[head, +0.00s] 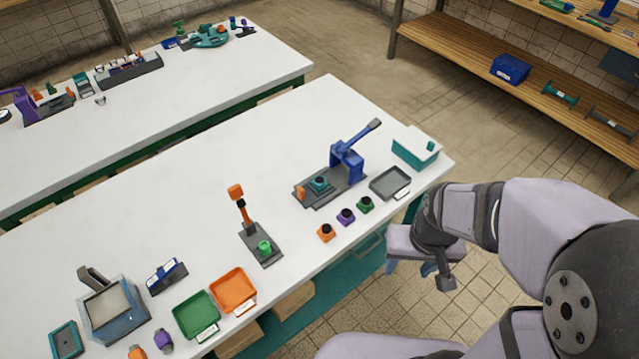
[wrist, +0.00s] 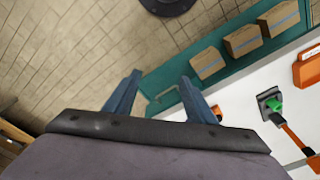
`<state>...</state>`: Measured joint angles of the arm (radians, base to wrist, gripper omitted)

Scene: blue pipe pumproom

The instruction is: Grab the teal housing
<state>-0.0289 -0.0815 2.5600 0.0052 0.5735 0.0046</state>
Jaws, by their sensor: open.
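The teal housing (head: 319,184) is a small teal piece with a dark round top. It sits on the dark base of the blue lever press (head: 347,162) on the near white table. My gripper (head: 409,269) is off the table's right front edge, apart from the housing, with its blue fingers pointing down. In the wrist view my gripper (wrist: 160,78) is open and empty over the tiled floor. The teal housing does not show in the wrist view.
Orange (head: 326,233), purple (head: 346,217) and green (head: 365,205) pieces line the front edge near the press. A grey tray (head: 390,183) and a white-and-teal box (head: 415,150) stand right of it. An orange-handled stand (head: 260,246) is to the left.

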